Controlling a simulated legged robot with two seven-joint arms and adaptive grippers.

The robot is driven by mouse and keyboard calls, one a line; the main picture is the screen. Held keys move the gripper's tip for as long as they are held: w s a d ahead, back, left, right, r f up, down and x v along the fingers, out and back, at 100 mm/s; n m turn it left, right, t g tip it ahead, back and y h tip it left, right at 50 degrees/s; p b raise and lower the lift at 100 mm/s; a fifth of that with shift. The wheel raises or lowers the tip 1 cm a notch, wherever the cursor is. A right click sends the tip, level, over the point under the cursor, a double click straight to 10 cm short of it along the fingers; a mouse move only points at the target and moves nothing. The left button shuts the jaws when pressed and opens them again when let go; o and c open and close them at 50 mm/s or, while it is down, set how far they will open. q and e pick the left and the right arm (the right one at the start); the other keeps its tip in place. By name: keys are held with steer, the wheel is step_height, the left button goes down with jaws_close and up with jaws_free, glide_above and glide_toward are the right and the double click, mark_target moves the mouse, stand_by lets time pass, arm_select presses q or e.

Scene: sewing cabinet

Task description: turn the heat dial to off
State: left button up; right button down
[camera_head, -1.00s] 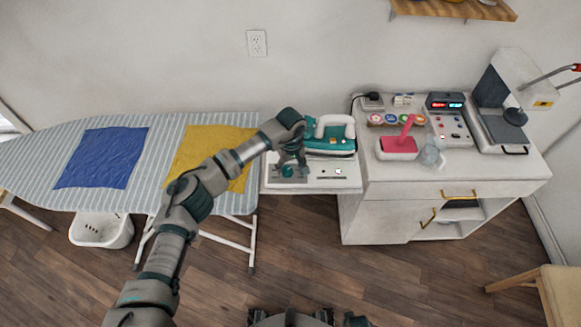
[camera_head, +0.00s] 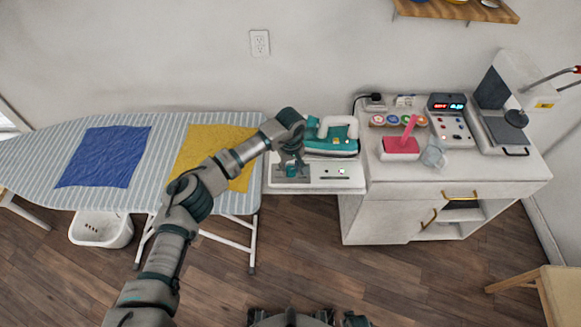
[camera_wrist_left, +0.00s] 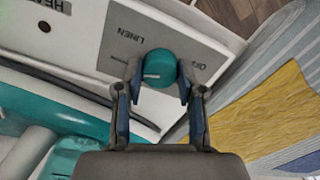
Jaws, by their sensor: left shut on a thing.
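The teal heat dial (camera_wrist_left: 160,68) sits on a grey panel (camera_wrist_left: 117,50) with the words OFF and LINEN in the left wrist view. A short light mark shows on the dial's face. In the head view the dial (camera_head: 291,171) is partly hidden under my left gripper (camera_head: 291,163). My left gripper (camera_wrist_left: 159,85) is shut on the dial, with a finger on each side of it. The white and teal iron (camera_head: 331,135) stands just behind the panel. My right gripper is not in view.
The ironing board (camera_head: 60,140) with a blue cloth (camera_head: 104,157) and a yellow cloth (camera_head: 212,153) lies to the left. A white cabinet (camera_head: 380,215) on the right carries a pink-handled tool (camera_head: 401,147), a small jug and a control box (camera_head: 450,125).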

mark_target(292, 169)
arm_select(q)
steer(key=shift+f, duration=0.15)
stand_by(0.8)
steer(key=o, duration=1.1)
steer(key=shift+o, duration=0.2)
steer(key=shift+d, duration=0.1)
step_height(292, 169, up, 12)
steer(key=shift+w, duration=0.1)
